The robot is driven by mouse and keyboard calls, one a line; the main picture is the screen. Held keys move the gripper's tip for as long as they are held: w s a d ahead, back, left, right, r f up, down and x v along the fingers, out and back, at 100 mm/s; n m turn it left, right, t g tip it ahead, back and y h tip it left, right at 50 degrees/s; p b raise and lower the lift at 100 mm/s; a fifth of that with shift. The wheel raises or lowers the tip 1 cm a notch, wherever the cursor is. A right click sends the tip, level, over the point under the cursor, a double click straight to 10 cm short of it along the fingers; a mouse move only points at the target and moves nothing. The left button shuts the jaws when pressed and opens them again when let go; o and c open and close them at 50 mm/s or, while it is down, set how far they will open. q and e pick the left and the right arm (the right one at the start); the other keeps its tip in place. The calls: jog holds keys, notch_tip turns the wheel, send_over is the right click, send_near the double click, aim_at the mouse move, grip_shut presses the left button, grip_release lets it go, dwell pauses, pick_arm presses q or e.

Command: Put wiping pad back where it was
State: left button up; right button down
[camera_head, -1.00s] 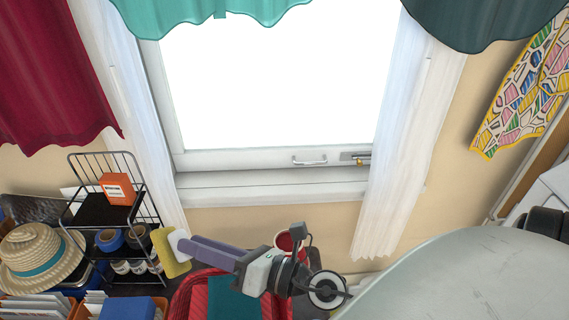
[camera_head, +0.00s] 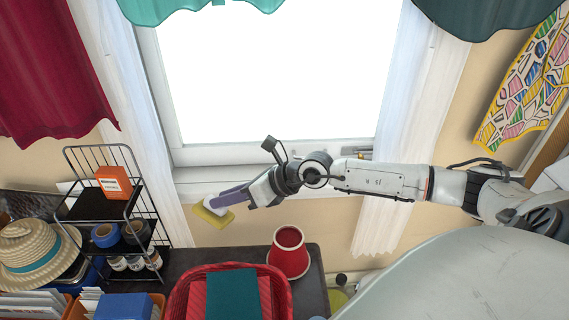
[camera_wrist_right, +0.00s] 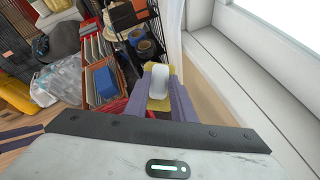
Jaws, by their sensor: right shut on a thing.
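The wiping pad (camera_head: 209,216) is yellow with a white handle. My right gripper (camera_head: 232,196) is shut on the white handle and holds the pad in the air in front of the wall, below the left part of the window sill. In the right wrist view the white handle (camera_wrist_right: 159,82) sits between the two purple fingers, with the yellow pad (camera_wrist_right: 152,108) beyond it.
A black wire rack (camera_head: 92,208) with an orange box (camera_head: 114,182) and tape rolls stands left of the pad. A red lampshade-like cup (camera_head: 289,254) and a red basket (camera_head: 178,300) stand on the dark surface below. White curtains (camera_head: 390,200) flank the window.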

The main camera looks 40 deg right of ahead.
jog(key=w+d+r+m+g+h+b, duration=0.1)
jog(key=d+r+h, duration=0.2)
jog(key=d, duration=0.8)
jog(key=w+d+r+m+h+b, duration=0.1)
jog(key=d+r+h, duration=0.25)
jog(key=d, duration=0.75)
jog(key=shift+y, duration=0.35)
jog(key=f, duration=0.9)
jog(key=shift+s+d, duration=0.15)
jog(key=shift+d, duration=0.1)
jog(key=c, duration=1.5)
grip_release()
jog(key=v, duration=1.2)
jog(key=shift+a+r, duration=0.1)
jog(key=shift+a, duration=0.05)
